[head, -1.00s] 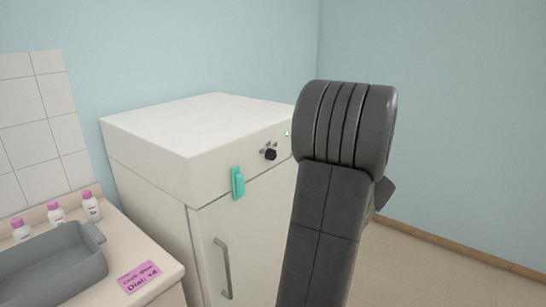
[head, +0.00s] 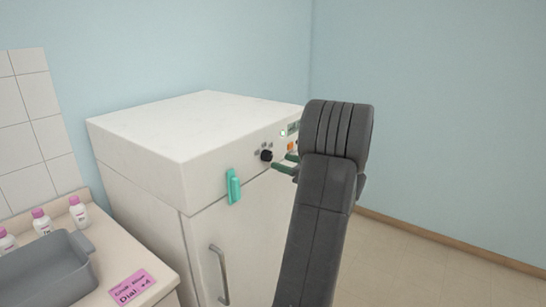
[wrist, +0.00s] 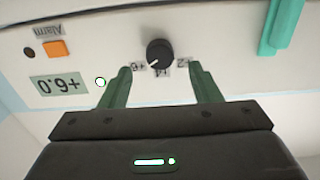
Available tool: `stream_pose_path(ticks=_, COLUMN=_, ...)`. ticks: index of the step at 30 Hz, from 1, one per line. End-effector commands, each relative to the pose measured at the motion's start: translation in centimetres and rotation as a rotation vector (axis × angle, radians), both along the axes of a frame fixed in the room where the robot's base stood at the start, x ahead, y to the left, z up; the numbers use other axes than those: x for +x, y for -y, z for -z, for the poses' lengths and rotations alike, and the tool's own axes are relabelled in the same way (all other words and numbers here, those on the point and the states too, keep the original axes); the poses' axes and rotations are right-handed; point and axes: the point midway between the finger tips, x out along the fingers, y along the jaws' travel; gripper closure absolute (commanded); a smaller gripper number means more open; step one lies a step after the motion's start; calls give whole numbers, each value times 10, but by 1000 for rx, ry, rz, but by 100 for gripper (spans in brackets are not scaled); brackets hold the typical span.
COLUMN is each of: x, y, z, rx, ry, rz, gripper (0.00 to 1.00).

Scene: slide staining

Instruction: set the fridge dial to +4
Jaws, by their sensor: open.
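The black fridge dial (head: 266,155) sits on the upper front panel of the white fridge (head: 145,125). In the wrist view, which is upside down, the dial (wrist: 160,52) has its white pointer mark towards the +6 label (wrist: 137,67). The +4 label (wrist: 161,72) is in the middle and the +2 label (wrist: 183,63) on the other side. The display (wrist: 58,85) reads +6.0. My gripper (wrist: 160,70) is open, with its green fingers spread to either side of the labels, short of the dial and apart from it.
A teal clip-like object (head: 233,186) hangs on the fridge front left of the dial. An orange button (wrist: 54,49) is beside the display. A counter with a grey tray (head: 45,268), several bottles and a pink note (head: 131,287) reading "Dial: +4" stands left.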

Motion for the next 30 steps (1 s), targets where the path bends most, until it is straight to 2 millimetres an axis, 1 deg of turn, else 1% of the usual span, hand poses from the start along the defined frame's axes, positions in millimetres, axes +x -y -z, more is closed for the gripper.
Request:
stream_pose_path(ticks=1, x=6, y=-10, z=-2, rx=1, ry=1, rz=-4, gripper=43)
stream_pose_path(ticks=3, x=13, y=-20, z=-1, rx=0, ry=0, rz=-3, gripper=43)
stream_pose_path(ticks=9, x=27, y=-37, z=-1, rx=0, ry=1, rz=-1, gripper=43)
stream_pose_path(ticks=14, x=30, y=-41, z=0, rx=0, ry=1, rz=2, gripper=43)
stream_pose_path(ticks=20, x=30, y=-41, z=0, rx=0, ry=1, rz=2, gripper=43)
stream_pose_path(ticks=21, x=30, y=-41, z=0, rx=0, ry=1, rz=2, gripper=47)
stream_pose_path(ticks=23, x=30, y=-41, z=0, rx=0, ry=1, rz=2, gripper=59)
stream_pose_path(ticks=27, x=30, y=-41, z=0, rx=0, ry=1, rz=2, gripper=86)
stream_pose_path(ticks=30, x=30, y=-41, z=0, rx=-1, ry=1, rz=2, gripper=88)
